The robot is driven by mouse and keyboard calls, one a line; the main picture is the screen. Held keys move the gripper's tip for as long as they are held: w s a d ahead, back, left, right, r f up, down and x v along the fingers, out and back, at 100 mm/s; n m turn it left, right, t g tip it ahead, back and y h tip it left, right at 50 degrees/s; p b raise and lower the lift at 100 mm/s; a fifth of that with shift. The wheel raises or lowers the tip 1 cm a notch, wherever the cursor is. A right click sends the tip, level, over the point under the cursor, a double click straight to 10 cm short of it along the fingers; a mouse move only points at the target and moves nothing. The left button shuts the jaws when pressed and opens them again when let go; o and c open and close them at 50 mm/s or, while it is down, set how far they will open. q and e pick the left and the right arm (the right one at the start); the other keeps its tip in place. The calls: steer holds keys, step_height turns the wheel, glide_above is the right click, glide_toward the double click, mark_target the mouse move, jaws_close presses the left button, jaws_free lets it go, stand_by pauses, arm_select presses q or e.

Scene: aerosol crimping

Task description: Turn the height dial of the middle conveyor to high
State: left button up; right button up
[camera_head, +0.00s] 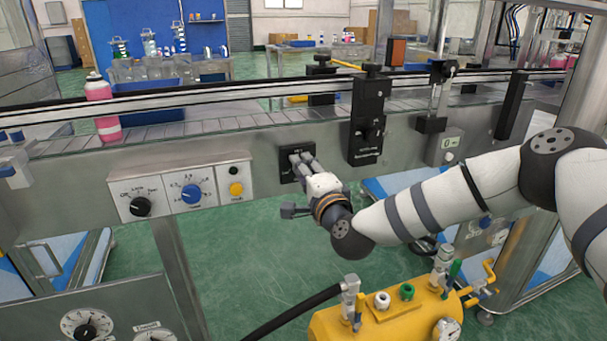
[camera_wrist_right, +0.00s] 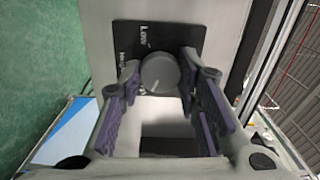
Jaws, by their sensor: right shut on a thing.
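The height dial (camera_wrist_right: 160,74) is a round grey knob on a black plate (camera_wrist_right: 128,45) with white lettering; "Low" is readable in the right wrist view. In the head view the plate (camera_head: 285,163) sits on the front of the metal conveyor (camera_head: 235,142). My right gripper (camera_head: 302,163) reaches the plate and partly hides it. In the right wrist view my right gripper (camera_wrist_right: 160,85) has its purple-padded fingers on both sides of the dial, shut on it. A pale mark shows on the dial's lower edge; its exact setting is unclear. My left gripper is not in view.
A panel with black (camera_head: 140,206), blue (camera_head: 191,194) and yellow (camera_head: 236,189) controls is left of the dial. A black bracket (camera_head: 367,120) stands close to its right. A pink can (camera_head: 99,92) is on the belt. A yellow tank (camera_head: 375,320) is below.

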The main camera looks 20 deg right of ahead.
steer(key=shift+a+f+m, duration=0.1)
steer(key=shift+m, duration=0.4)
stand_by(0.3)
steer(key=o, duration=1.1)
steer(key=shift+o, duration=0.2)
steer(key=s, duration=1.2)
steer(key=shift+d, duration=0.2)
